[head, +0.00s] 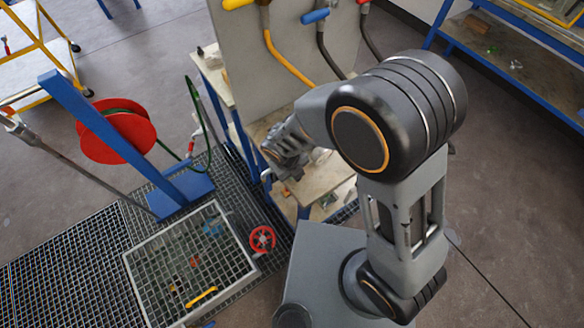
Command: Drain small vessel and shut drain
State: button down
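My gripper (283,160) is at the end of my arm, over a bench with a pale top (322,178) below an upright grey panel. My wrist and arm partly hide the bench. The fingertips are too small and dark to tell whether they are open or shut, or hold anything. I cannot make out a small vessel; it may be hidden or out of view. A red handwheel (262,239) stands at the right edge of a framed floor grate. A yellow bar-like handle (201,297) shows at the grate's front. I cannot tell which part is the drain.
A red hose reel (117,130) on a blue post stands left. The grey panel (290,45) carries hoses with yellow, blue and red handles. The framed grate (165,262) lies front left. A blue-framed shelf (500,45) stands back right. The right floor is mostly clear.

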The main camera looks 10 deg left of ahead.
dwell(0.3)
jog(key=c, duration=1)
grip_release()
notch_tip(320, 180, up, 14)
jog(key=s+a, duration=0.2)
jog(key=shift+f, duration=0.2)
jog(key=shift+d, duration=0.1)
